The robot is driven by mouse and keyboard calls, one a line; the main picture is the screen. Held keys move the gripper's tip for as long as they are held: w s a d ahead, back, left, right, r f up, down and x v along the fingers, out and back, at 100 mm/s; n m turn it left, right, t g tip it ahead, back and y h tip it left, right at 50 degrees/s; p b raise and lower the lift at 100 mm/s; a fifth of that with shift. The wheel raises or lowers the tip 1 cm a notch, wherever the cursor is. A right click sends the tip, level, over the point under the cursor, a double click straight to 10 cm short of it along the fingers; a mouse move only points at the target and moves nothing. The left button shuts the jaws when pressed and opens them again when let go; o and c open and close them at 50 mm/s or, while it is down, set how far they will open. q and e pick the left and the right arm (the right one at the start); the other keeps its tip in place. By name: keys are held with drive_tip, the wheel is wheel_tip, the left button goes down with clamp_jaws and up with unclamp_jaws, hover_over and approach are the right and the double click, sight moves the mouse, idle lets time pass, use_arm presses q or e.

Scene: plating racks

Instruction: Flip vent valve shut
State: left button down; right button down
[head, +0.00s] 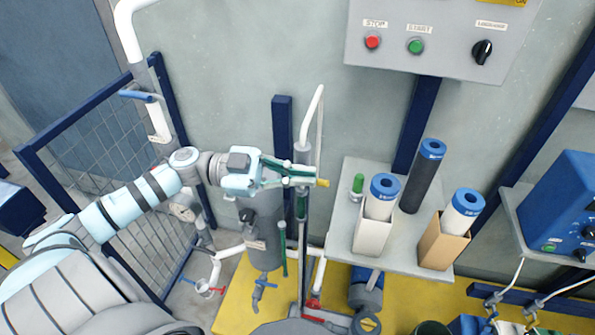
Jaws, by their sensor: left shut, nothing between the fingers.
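My left gripper (306,177) reaches in from the left, over the top of the grey cylindrical filter housing (262,235). Its fingers are together with nothing seen between them. A small yellow piece (323,183) shows just at the fingertips; it may be the vent valve's handle. I cannot tell whether the fingers touch it. The gripper hides most of the housing top and the valve body there. My right gripper is not in view.
A grey shelf (345,222) at right holds boxed white cartridges, a dark cartridge (423,178) and a green-topped bottle (357,185). A white pipe (312,118) rises behind the gripper. A blue-framed mesh fence (85,140) is at left. A control panel (440,35) hangs above.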

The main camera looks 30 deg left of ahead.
use_arm(q)
drive_tip(key=s+a+r+p, duration=0.3)
drive_tip(key=s+a+p, duration=0.2)
drive_tip(key=a, duration=0.4)
drive_tip(key=shift+s+a+p, duration=0.4)
drive_tip(key=shift+p, duration=0.05)
